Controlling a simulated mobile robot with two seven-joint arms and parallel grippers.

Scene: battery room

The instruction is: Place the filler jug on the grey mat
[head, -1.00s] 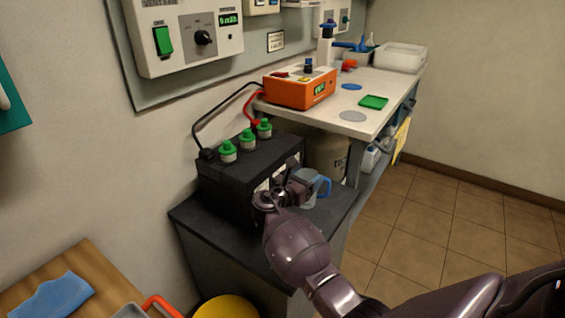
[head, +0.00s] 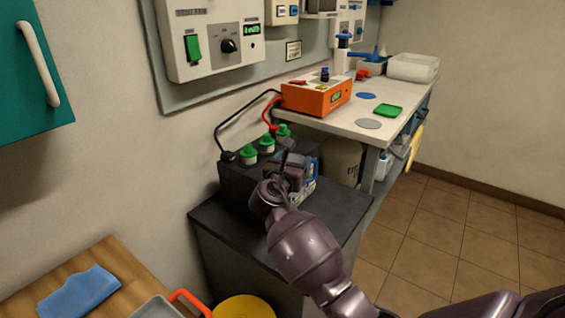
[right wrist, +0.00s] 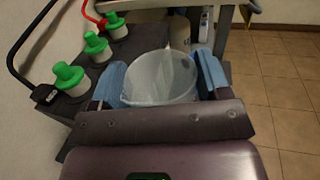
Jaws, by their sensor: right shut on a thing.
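The filler jug is a translucent cup that shows in the right wrist view (right wrist: 160,78) between the two blue finger pads of my right gripper (right wrist: 158,88). In the head view my right gripper (head: 298,167) is in front of the black battery and hides most of the jug; a bit of blue shows at its right. It appears to hold the jug above the dark stand. The grey mat (head: 369,124) is a flat, empty disc near the front edge of the white bench, farther back and right. My left gripper is not in view.
The black battery (head: 234,182) with green caps stands on the dark stand (head: 335,220). Red and black cables run to the orange charger (head: 316,101) on the bench. A blue disc (head: 366,96) and green tray (head: 388,110) lie near the mat. Open floor (head: 440,230) is at the right.

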